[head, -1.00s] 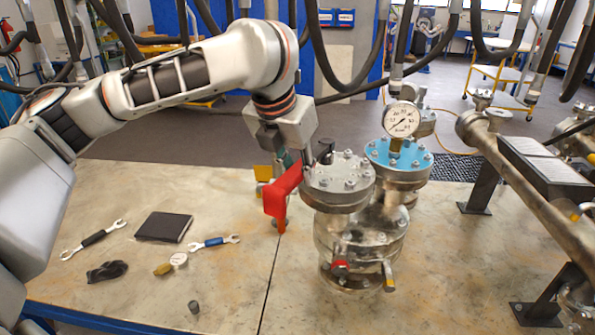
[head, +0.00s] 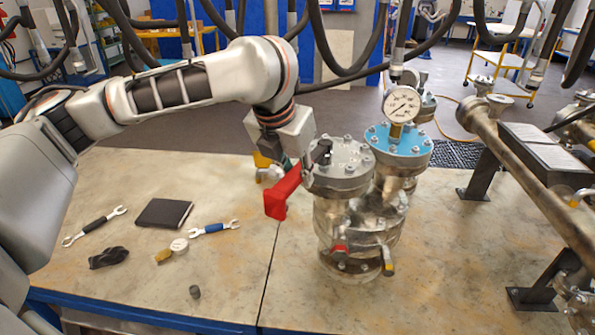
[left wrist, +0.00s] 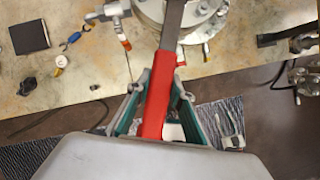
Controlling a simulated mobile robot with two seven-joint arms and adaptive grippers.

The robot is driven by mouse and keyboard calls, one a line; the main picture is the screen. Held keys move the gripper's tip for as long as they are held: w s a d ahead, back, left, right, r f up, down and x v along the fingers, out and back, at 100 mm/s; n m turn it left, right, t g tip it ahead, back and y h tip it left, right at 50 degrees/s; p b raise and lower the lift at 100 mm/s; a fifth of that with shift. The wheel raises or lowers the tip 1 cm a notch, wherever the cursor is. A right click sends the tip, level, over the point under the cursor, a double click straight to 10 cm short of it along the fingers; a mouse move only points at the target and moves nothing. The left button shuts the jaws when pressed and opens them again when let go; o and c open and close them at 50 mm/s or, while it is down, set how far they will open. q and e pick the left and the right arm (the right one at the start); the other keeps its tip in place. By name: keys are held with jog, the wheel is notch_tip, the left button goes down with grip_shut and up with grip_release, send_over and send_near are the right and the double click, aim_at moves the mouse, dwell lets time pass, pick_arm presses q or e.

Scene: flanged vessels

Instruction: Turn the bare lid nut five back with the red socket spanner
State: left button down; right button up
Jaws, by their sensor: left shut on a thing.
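The red socket spanner (head: 285,194) is in my left gripper (head: 292,160), which is shut on its red handle. The handle also shows between the teal fingers in the left wrist view (left wrist: 158,103). The spanner's grey shaft (left wrist: 172,24) reaches over the bare metal lid. Its dark socket end (head: 323,151) stands at the left rim of the bare lid (head: 345,172), which carries several nuts. The nut under the socket is hidden, so I cannot tell how it is seated. My right gripper is not in view.
Close behind the bare-lidded vessel stands a blue lid (head: 398,143) with a pressure gauge (head: 402,104). A black notebook (head: 164,213), open-ended spanners (head: 95,227) and small items lie on the left of the bench. Pipework (head: 520,155) is on the right.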

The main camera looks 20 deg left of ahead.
pick_arm(q)
jog(key=shift+f, duration=1.1)
jog(key=shift+d, duration=0.15)
jog(key=w+d+n+g+y, duration=0.2)
jog(key=w+d+n+y, duration=0.25)
jog(key=d+n, duration=0.65)
jog(key=shift+d+r, duration=0.1)
jog(key=shift+r, duration=2.4)
jog(key=shift+f, duration=0.1)
